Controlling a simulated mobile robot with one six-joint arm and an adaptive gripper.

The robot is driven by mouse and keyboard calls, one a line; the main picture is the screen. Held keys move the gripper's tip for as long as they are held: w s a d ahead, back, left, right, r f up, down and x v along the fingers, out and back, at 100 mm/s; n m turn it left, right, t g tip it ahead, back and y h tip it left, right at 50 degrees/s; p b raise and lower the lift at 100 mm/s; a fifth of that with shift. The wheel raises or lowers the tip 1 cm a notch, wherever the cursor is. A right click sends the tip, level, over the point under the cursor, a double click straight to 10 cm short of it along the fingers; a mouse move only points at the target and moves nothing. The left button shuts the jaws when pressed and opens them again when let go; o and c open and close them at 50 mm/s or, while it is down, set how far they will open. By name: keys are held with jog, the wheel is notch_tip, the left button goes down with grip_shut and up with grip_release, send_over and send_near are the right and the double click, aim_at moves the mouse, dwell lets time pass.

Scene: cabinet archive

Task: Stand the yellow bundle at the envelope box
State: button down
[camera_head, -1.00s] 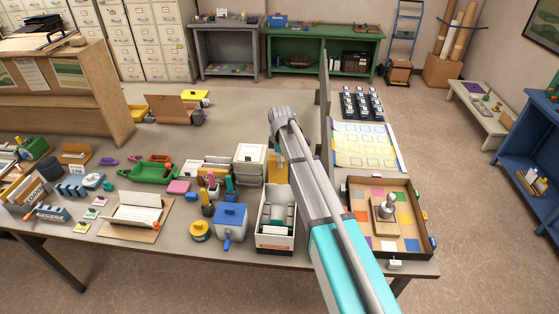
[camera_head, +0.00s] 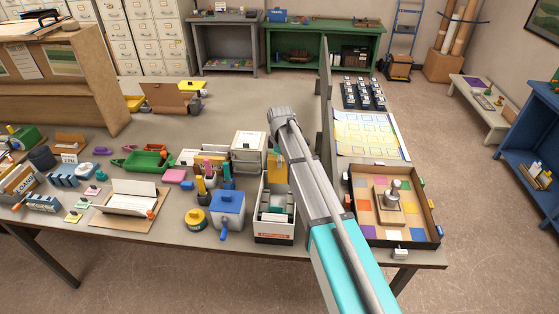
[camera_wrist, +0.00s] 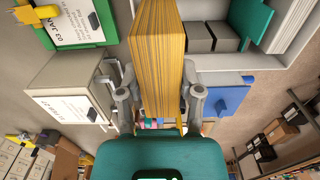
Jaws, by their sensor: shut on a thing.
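The yellow bundle (camera_wrist: 162,55) is a thick stack of yellow sheets, held between the two fingers of my gripper (camera_wrist: 160,98) in the wrist view. In the head view the bundle (camera_head: 277,172) shows upright at the back end of an open white box (camera_head: 274,238) with a red label, which looks like the envelope box. That box holds grey blocks and a teal divider. It also shows at upper right in the wrist view (camera_wrist: 240,80). My forearm hides the fingers and part of the bundle in the head view. I cannot tell whether the bundle touches the box.
A white lidded box (camera_head: 249,150) stands close on the left, behind. A blue box (camera_head: 228,212) stands left of the envelope box. An upright grey panel (camera_head: 325,100) and a brown tray of coloured squares (camera_head: 435,210) lie to the right. The table's back middle is clear.

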aim_at(280, 173)
jog(key=shift+f+b, duration=3.2)
jog(key=shift+f, duration=0.25)
jog(key=shift+c, duration=0.8)
grip_release()
jog(key=shift+c, duration=0.9)
jog(key=shift+r, duration=0.15)
jog(key=shift+r+p, duration=3.4)
jog(key=shift+p, duration=0.15)
jog(key=shift+f, duration=0.15)
